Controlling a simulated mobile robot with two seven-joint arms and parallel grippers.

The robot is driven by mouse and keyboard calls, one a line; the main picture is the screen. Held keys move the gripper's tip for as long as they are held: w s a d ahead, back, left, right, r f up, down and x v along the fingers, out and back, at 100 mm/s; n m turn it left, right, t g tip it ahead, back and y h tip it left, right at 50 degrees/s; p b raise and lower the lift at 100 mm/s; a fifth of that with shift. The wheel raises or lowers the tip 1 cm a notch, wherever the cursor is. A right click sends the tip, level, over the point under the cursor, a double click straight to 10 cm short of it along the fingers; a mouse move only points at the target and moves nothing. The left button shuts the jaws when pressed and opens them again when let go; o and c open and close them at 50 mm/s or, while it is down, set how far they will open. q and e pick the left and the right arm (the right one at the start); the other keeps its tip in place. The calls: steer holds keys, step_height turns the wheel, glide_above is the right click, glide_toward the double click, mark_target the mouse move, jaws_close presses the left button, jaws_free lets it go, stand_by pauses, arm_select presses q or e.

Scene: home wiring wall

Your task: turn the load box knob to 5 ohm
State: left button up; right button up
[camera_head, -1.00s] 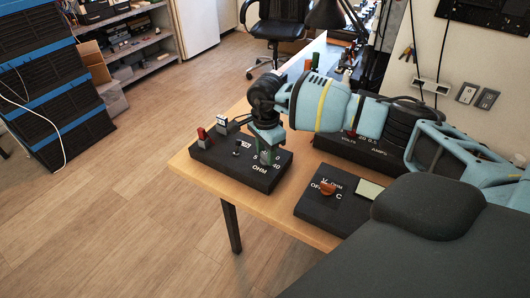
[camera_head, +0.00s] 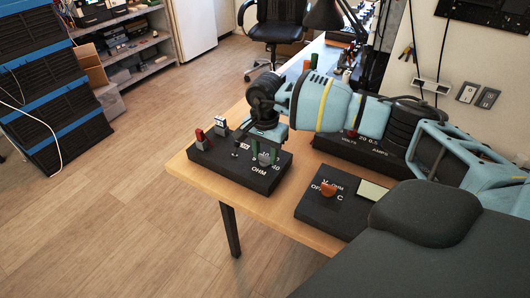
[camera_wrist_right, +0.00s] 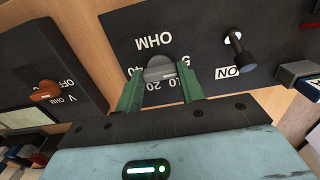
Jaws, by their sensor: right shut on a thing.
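The load box (camera_head: 222,161) is a black box at the table's near left corner, with white OHM lettering. It also shows in the wrist view (camera_wrist_right: 205,30), where the labels appear upside down. Its grey round knob (camera_wrist_right: 160,70) is ringed by printed numbers, among them 40, 20, 10 and a partly covered 5. My right gripper (camera_head: 266,155) reaches down onto the knob. In the wrist view its green fingers (camera_wrist_right: 160,88) are shut on the knob's sides. I cannot tell which number the knob points at. My left gripper is out of view.
A multimeter with an orange knob (camera_head: 328,190) lies nearer me. A volts and amps box (camera_head: 340,148) stands behind my arm.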

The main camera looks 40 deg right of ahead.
mark_target(265, 157)
steer(key=o, duration=1)
steer(key=shift+r, duration=3.9)
